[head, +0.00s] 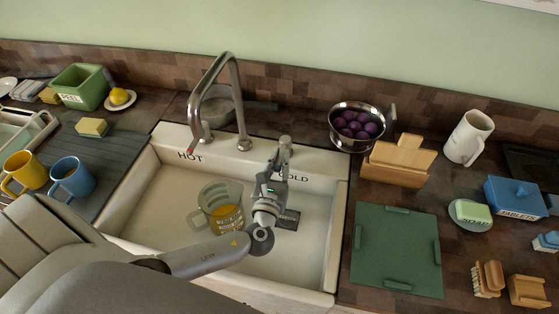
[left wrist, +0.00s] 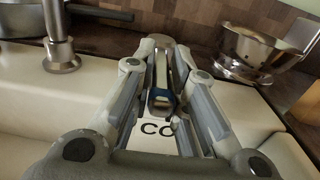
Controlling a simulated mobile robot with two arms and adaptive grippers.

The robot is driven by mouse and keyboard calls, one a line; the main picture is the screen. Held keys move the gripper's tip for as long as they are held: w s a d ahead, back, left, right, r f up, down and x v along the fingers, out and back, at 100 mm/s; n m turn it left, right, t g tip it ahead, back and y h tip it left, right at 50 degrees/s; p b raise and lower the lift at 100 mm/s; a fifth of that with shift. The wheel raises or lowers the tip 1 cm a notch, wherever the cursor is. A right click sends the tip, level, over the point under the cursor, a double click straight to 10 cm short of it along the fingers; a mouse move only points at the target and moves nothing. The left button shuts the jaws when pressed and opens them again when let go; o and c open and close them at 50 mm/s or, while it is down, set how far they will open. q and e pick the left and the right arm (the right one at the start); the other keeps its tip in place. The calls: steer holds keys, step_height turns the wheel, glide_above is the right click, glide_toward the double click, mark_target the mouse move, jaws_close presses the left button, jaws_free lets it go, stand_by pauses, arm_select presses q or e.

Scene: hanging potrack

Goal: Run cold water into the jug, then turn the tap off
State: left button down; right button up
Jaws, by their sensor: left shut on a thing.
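A clear jug (head: 205,198) stands in the white sink (head: 135,205), with a yellow-orange area and lettering on its lower part. The curved metal spout (head: 237,90) ends above and to the left of the jug, near the HOT label. I see no clear stream of water. My left gripper (head: 283,165) reaches over the sink to the COLD tap (head: 285,143) on the back rim. In the left wrist view its fingers (left wrist: 163,70) are shut around the metal tap handle (left wrist: 161,98), partly hiding the COLD label. My right gripper is not in view.
A steel bowl of purple fruit (head: 345,109) and a wooden holder (head: 396,168) stand right of the sink. A green board (head: 395,245) lies nearer. Yellow (head: 24,170) and blue (head: 72,178) mugs stand at left. A grey pan (head: 215,108) sits behind the spout.

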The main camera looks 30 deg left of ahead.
arm_select(q)
steer(key=shift+w+d+n+g+y, duration=0.15)
steer(key=shift+d+n+g+y, duration=0.25)
steer(key=shift+n+y, duration=0.5)
steer(key=shift+w+d+n+g+y, duration=0.15)
steer(key=shift+d+n+g+y, duration=0.3)
steer(key=shift+y, duration=0.75)
steer(key=shift+a, duration=0.1)
steer(key=c, duration=1.4)
jaws_free()
steer(key=shift+c, duration=0.2)
steer(key=v, duration=1.2)
